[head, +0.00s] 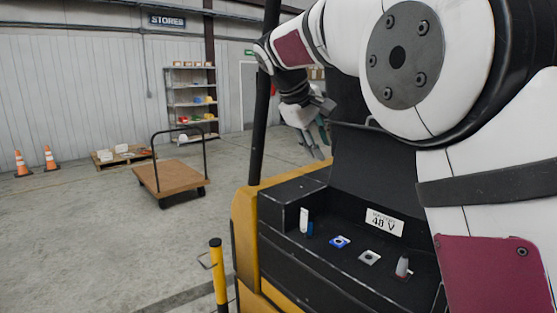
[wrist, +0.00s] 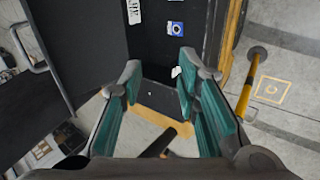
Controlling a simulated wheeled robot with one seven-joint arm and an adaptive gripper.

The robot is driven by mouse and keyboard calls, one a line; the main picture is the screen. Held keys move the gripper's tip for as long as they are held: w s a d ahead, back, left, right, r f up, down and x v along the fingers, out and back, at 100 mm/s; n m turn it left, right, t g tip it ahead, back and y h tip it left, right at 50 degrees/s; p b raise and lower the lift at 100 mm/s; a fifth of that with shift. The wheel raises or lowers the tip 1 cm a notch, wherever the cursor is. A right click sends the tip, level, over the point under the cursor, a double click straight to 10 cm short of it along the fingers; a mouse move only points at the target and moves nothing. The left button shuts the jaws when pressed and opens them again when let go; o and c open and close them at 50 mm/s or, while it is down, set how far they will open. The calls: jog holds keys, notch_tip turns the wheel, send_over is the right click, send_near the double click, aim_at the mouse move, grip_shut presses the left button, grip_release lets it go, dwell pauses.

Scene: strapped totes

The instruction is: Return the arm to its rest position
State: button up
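My white arm with maroon panels (head: 497,270) is bent and fills the right of the head view, hiding part of the vehicle.
A yellow post (head: 218,272) stands close left. A cart (head: 168,177) stands on open floor beyond.

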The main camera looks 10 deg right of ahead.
jog(key=s+d+m+y, duration=0.2)
jog(key=s, duration=0.8)
jog(key=s+d+m+y, duration=0.1)
jog(key=s+d+y, duration=0.1)
jog(key=s, duration=0.8)
jog(key=s+f+m, duration=0.2)
jog(key=s+f, duration=0.3)
jog(key=s, duration=0.3)
jog(key=s+a+f+m+t+y, duration=0.1)
jog(key=s+f, duration=0.5)
jog(key=s, duration=0.3)
jog(key=shift+a+m+y, duration=0.3)
jog(key=shift+m, duration=0.1)
